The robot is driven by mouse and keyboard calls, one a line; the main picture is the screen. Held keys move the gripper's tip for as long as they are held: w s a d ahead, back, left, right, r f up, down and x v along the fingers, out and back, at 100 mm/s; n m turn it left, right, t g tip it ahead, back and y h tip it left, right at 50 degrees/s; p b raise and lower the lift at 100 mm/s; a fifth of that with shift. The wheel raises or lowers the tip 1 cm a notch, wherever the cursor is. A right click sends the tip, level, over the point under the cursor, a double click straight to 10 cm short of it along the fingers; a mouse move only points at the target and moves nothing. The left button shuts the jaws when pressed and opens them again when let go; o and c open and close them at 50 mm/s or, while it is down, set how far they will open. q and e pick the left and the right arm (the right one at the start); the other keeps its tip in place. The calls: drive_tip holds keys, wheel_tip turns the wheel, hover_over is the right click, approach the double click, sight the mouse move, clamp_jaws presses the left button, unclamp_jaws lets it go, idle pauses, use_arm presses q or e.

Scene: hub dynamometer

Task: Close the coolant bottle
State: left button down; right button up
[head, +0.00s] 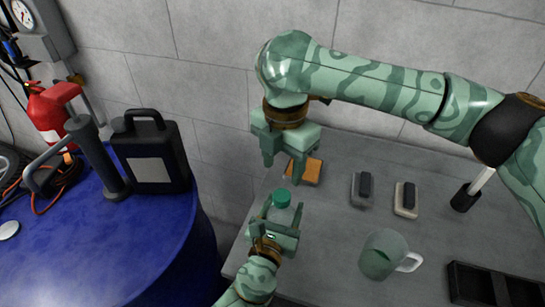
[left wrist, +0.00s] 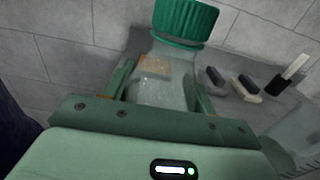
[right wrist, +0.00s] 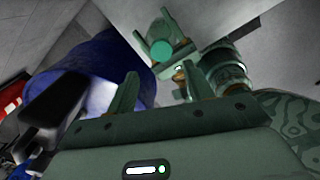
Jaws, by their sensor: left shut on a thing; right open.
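The coolant bottle (left wrist: 160,88) is clear and stands between the fingers of my left gripper (left wrist: 162,82), which is shut on its body. A ribbed green cap (left wrist: 186,20) sits at the top of the bottle's neck; whether it is screwed tight I cannot tell. In the head view the cap (head: 281,197) shows from above, between the left gripper's fingers. My right gripper (head: 284,168) is open and empty, above and beyond the cap. In the right wrist view the cap (right wrist: 161,50) lies ahead of the open fingers, apart from them.
The grey table holds an orange-topped block (head: 303,171), two dark-topped blocks (head: 363,187) (head: 406,198), a black-based tool (head: 465,197), a green mug (head: 383,254) and a black tray (head: 490,285). A blue drum (head: 150,240) at left carries a black jug (head: 152,157) and a hand pump (head: 92,150).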

sight(280, 194)
wheel_tip(280, 194, down, 8)
drive_tip(key=shift+r, duration=0.1)
idle(0.4)
drive_tip(key=c, duration=1)
drive_tip(key=m, duration=0.5)
drive_tip(key=o, duration=1)
drive_tip(key=shift+a, duration=0.1)
drive_tip(key=shift+o, duration=0.3)
